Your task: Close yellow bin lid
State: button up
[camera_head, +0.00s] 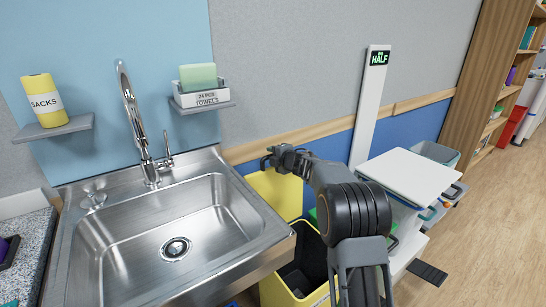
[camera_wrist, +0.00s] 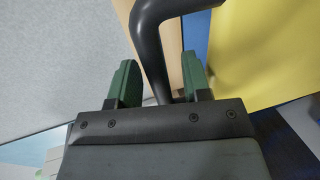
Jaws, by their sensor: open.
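The yellow bin (camera_head: 273,291) stands on the floor right of the sink, its dark inside showing. Its yellow lid (camera_head: 272,192) is raised upright against the wall side; a large yellow panel, seemingly the lid, fills the right of the wrist view (camera_wrist: 265,55). My gripper (camera_head: 270,160) is at the lid's top edge. In the wrist view my gripper (camera_wrist: 158,82) is open, its two green fingers apart. A dark curved bar (camera_wrist: 150,28) runs between the fingers, beside the lid; I cannot tell whether they touch it. My arm hides part of the bin.
A metal sink (camera_head: 120,250) with a tap (camera_head: 130,105) is on the left, its edge close to the bin. A white-topped cart (camera_head: 410,172) stands to the right, with a white post (camera_head: 370,105) behind it. The wooden floor at far right is open.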

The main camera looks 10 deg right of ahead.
grip_shut()
dwell(0.4)
jog(key=shift+a, duration=0.1)
